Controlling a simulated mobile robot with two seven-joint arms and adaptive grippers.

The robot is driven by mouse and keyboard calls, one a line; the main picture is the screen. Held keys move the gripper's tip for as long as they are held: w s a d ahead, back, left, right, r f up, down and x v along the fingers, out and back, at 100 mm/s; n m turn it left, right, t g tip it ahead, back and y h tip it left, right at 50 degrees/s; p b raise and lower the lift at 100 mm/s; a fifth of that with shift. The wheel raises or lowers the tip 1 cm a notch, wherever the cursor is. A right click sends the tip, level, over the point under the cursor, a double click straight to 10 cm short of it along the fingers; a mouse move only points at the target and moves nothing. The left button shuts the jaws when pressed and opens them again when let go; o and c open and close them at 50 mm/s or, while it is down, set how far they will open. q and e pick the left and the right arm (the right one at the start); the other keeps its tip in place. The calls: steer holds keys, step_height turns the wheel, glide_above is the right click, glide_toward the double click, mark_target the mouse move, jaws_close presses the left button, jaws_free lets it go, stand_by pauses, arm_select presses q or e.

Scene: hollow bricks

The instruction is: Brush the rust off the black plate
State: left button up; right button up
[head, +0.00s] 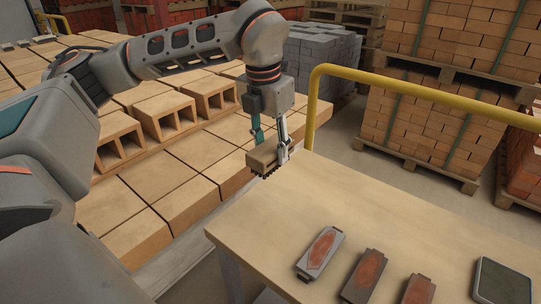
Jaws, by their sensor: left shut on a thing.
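My left gripper (270,146) is shut on a brush (262,158), a tan block with short dark bristles underneath. It holds the brush at the table's far left corner; whether the bristles touch the tabletop is unclear. Three narrow plates with reddish rust patches lie in a row near the table's front: a light grey plate (320,252), a darker plate (363,276) in the middle, and a brownish plate (418,290) cut by the lower edge. The middle one looks darkest, but I cannot be sure which is the black plate. My right gripper is not in view.
The wooden table (370,215) is clear between the brush and the plates. A dark flat tablet-like device (502,281) lies at the right. A yellow rail (430,88) runs behind the table. Hollow bricks (166,116) stand on the left.

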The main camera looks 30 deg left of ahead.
arm_select(q)
steer(key=o, duration=0.6)
steer(key=c, duration=0.4)
